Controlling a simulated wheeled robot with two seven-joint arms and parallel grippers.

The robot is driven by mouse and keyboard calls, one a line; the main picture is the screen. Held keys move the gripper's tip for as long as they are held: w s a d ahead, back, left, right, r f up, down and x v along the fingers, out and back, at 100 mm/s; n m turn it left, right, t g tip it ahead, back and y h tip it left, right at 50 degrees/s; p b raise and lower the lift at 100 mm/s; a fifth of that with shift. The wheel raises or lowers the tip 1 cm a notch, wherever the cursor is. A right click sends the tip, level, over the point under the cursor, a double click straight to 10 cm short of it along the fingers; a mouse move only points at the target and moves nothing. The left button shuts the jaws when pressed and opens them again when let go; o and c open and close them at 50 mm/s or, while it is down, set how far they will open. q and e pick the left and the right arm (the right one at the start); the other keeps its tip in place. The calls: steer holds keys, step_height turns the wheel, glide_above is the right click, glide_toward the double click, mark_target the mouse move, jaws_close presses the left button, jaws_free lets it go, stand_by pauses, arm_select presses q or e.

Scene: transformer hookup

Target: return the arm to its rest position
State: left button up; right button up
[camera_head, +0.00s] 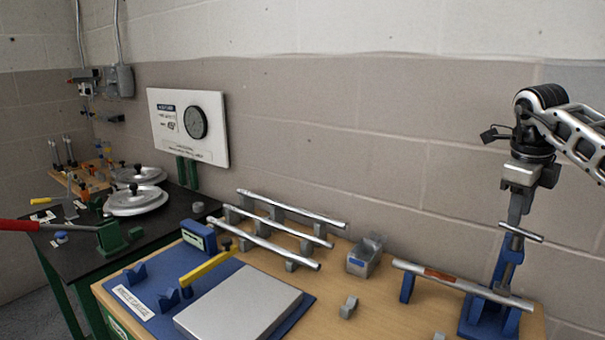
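My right arm comes in from the right edge. Its gripper (517,214) points down over the right end of the wooden bench, just above or at a short silver crossbar (522,232) on top of a blue stand (493,287). The fingers show as one narrow grey shape, so I cannot tell whether they are open or shut, or whether they touch the crossbar. My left gripper is not in view.
A silver rod with an orange band (462,284) lies across the blue stand and a blue support. A wall panel with a gauge (188,126) hangs behind. Air above the bench's middle is clear.

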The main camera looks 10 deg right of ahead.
step_height(320, 180, down, 2)
steer(key=shift+d, duration=0.15)
steer(key=shift+w+d+f+n, duration=0.1)
steer(key=shift+f+n, duration=0.2)
steer(key=shift+n, duration=0.1)
steer(key=n, duration=0.4)
steer(key=n+t+y, duration=0.1)
steer(key=shift+s+n, duration=0.3)
steer(key=shift+n, duration=0.1)
